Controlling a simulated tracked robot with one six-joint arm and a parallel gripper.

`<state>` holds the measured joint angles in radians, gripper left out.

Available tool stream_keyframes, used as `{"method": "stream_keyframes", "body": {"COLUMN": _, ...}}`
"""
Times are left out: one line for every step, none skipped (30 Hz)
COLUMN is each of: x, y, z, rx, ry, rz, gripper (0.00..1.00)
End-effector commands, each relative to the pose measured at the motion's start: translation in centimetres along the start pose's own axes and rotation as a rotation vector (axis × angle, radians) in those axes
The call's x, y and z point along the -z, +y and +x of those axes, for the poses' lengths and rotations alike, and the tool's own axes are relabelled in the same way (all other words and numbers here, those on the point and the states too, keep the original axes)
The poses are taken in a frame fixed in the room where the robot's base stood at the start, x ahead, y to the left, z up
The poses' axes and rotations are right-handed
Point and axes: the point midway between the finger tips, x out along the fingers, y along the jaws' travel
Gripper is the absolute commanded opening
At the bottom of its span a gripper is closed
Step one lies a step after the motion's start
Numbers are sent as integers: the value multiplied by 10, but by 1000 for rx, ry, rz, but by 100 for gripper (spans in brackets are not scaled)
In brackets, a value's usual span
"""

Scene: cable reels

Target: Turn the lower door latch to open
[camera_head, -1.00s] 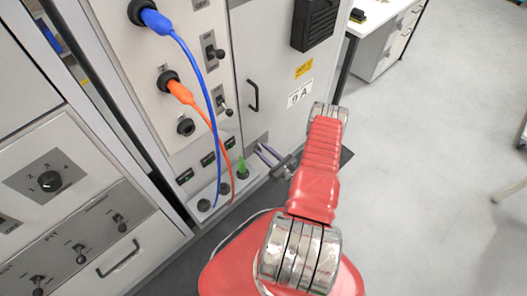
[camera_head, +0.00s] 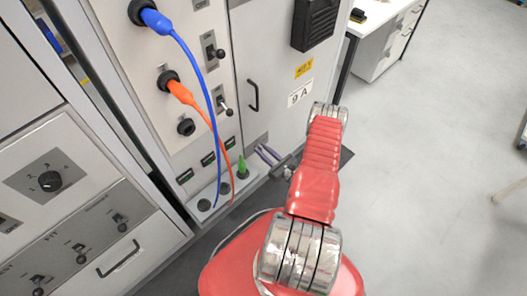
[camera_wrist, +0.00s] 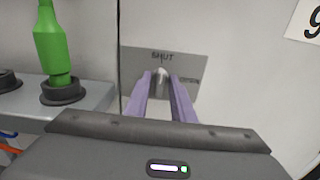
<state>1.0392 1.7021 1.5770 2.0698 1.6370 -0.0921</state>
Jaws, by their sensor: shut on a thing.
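The lower door latch (camera_wrist: 162,75) is a small pale metal handle on a grey plate (camera_wrist: 187,63) low on the cabinet door. It stands about upright, below the word SHUT on the plate. A second, smaller label sits to the right on the plate, too blurred to read. My gripper (camera_wrist: 161,80) has its two purple fingers on either side of the latch, shut on it. In the head view my gripper (camera_head: 267,154) is at the bottom of the door, and the latch is too small to make out there.
A green plug (camera_wrist: 52,45) stands in a socket left of the fingers. Blue (camera_head: 186,60) and orange (camera_head: 206,116) cables hang left of the door. The door (camera_head: 277,70) has a black handle (camera_head: 253,95) and a 9 A label (camera_head: 300,95). Open floor lies to the right.

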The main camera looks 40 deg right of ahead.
Motion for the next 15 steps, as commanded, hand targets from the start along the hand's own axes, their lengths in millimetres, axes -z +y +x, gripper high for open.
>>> {"method": "stream_keyframes", "body": {"x": 0, "y": 0, "z": 0, "rx": 1, "ry": 0, "rz": 14, "gripper": 0}}
{"method": "stream_keyframes", "body": {"x": 0, "y": 0, "z": 0, "rx": 1, "ry": 0, "rz": 24, "gripper": 0}}
{"method": "stream_keyframes", "body": {"x": 0, "y": 0, "z": 0, "rx": 1, "ry": 0, "rz": 40, "gripper": 0}}
{"method": "stream_keyframes", "body": {"x": 0, "y": 0, "z": 0, "rx": 1, "ry": 0, "rz": 53, "gripper": 0}}
{"method": "stream_keyframes", "body": {"x": 0, "y": 0, "z": 0, "rx": 1, "ry": 0, "rz": 68, "gripper": 0}}
{"method": "stream_keyframes", "body": {"x": 0, "y": -1, "z": 0, "rx": 1, "ry": 0, "rz": 89, "gripper": 0}}
{"method": "stream_keyframes", "body": {"x": 0, "y": -1, "z": 0, "rx": 1, "ry": 0, "rz": 107, "gripper": 0}}
{"method": "stream_keyframes", "body": {"x": 0, "y": -1, "z": 0, "rx": 1, "ry": 0, "rz": 125, "gripper": 0}}
{"method": "stream_keyframes", "body": {"x": 0, "y": -1, "z": 0, "rx": 1, "ry": 0, "rz": 153, "gripper": 0}}
{"method": "stream_keyframes", "body": {"x": 0, "y": -1, "z": 0, "rx": 1, "ry": 0, "rz": 175, "gripper": 0}}
{"method": "stream_keyframes", "body": {"x": 0, "y": -1, "z": 0, "rx": 1, "ry": 0, "rz": 198, "gripper": 0}}
{"method": "stream_keyframes", "body": {"x": 0, "y": -1, "z": 0, "rx": 1, "ry": 0, "rz": 231, "gripper": 0}}
{"method": "stream_keyframes", "body": {"x": 0, "y": -2, "z": 0, "rx": 2, "ry": 0, "rz": 255, "gripper": 0}}
{"method": "stream_keyframes", "body": {"x": 0, "y": -2, "z": 0, "rx": 2, "ry": 0, "rz": 281, "gripper": 0}}
{"method": "stream_keyframes", "body": {"x": 0, "y": -2, "z": -1, "rx": 2, "ry": 0, "rz": 317, "gripper": 0}}
